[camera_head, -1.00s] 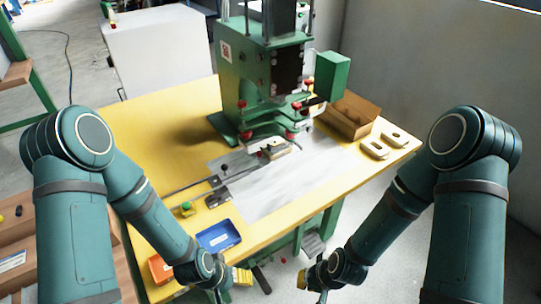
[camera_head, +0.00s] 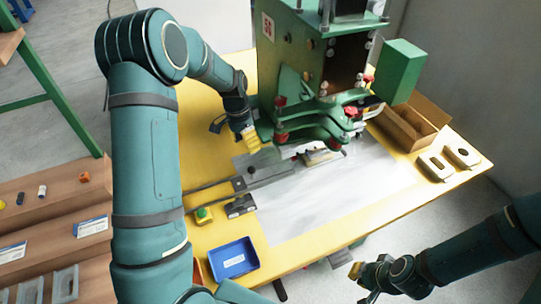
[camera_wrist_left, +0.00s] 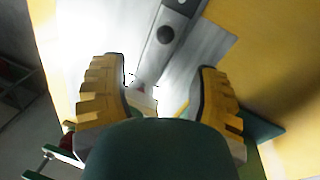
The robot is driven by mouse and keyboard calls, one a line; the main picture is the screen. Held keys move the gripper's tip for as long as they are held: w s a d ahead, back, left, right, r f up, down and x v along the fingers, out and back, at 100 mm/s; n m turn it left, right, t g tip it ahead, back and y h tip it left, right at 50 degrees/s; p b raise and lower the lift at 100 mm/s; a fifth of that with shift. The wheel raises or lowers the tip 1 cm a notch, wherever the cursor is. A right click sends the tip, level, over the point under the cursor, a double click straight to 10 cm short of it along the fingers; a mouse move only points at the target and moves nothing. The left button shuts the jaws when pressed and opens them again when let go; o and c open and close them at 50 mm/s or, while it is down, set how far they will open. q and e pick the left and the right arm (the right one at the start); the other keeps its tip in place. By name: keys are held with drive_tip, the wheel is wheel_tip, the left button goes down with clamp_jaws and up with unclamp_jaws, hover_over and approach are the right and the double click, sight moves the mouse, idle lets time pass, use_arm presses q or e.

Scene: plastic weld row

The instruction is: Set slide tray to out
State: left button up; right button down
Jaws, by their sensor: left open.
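The green press (camera_head: 325,85) stands at the back of the yellow table. A grey slide plate with a dark round knob (camera_head: 250,169) lies on the pale metal sheet (camera_head: 335,200) in front of it; the knob also shows in the left wrist view (camera_wrist_left: 165,35). The slide runs toward a small light block (camera_head: 320,157) under the press head. My left gripper (camera_head: 250,142) is open and empty, above the table just behind the knob, apart from it. Its yellow fingers (camera_wrist_left: 165,78) are spread in the wrist view. My right gripper (camera_head: 362,283) is low at the front right; its opening is unclear.
A blue tray (camera_head: 233,259) and a green button box (camera_head: 203,215) sit at the front left. A cardboard box (camera_head: 410,130) and two pale slotted parts (camera_head: 448,160) are at right. The press's red-tipped levers (camera_head: 281,137) are close to my left gripper.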

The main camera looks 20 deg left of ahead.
sight(251, 167)
use_arm(q)
drive_tip(key=f, duration=0.4)
drive_tip(key=d+f+b, duration=0.1)
drive_tip(key=f, duration=0.3)
drive_tip(key=f+b, duration=0.1)
drive_tip(key=f, duration=0.3)
drive_tip(key=shift+s+d, duration=0.15)
drive_tip(key=shift+d, duration=0.05)
clamp_jaws()
